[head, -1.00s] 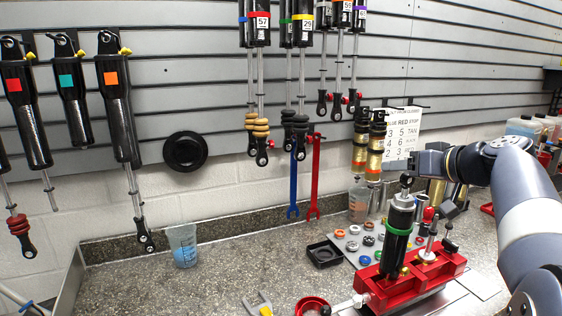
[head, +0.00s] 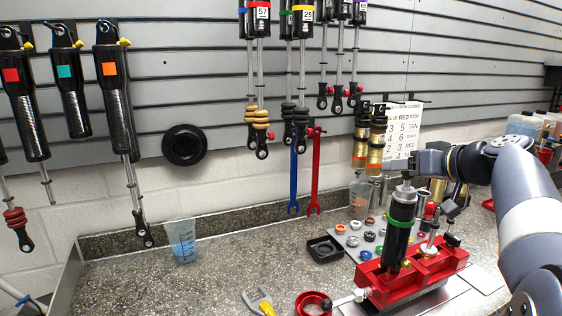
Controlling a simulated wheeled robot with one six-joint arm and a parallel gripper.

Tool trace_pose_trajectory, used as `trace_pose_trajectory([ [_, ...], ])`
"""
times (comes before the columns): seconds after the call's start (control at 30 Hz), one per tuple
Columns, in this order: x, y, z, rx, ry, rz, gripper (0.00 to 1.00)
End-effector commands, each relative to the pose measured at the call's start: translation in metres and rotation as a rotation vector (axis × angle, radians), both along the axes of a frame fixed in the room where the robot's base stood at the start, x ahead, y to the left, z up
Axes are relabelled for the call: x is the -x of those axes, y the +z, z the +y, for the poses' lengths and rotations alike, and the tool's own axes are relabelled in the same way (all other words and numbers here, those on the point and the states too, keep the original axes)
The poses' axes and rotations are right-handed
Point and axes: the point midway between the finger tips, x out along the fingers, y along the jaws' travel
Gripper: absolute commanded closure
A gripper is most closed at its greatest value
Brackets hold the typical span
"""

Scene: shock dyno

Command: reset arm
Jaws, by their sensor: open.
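My arm reaches in from the right, with my gripper (head: 413,170) at the top end of a black shock body (head: 400,222) with a green band. The jaws are open and small in view; I cannot tell whether they touch the shock's top. The shock stands nearly upright, slightly tilted, in a red vise block (head: 425,272) on the bench.
Close by are a tray of small parts (head: 352,243), a black square dish (head: 325,249) and brass-bodied shocks (head: 377,145). A measuring cup (head: 182,242) stands left, with clear bench (head: 215,275) near it. Shocks hang on the slatted wall (head: 200,75).

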Motion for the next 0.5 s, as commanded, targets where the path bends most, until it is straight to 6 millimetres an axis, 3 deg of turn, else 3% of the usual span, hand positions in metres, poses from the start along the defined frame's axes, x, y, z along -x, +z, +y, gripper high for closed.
trace_pose_trajectory([
  [0.07, 0.008, -0.006, -0.005, 0.001, -0.003, -0.003, 0.45],
  [0.5, 0.077, 0.031, -0.043, 0.002, -0.005, -0.004, 0.45],
])
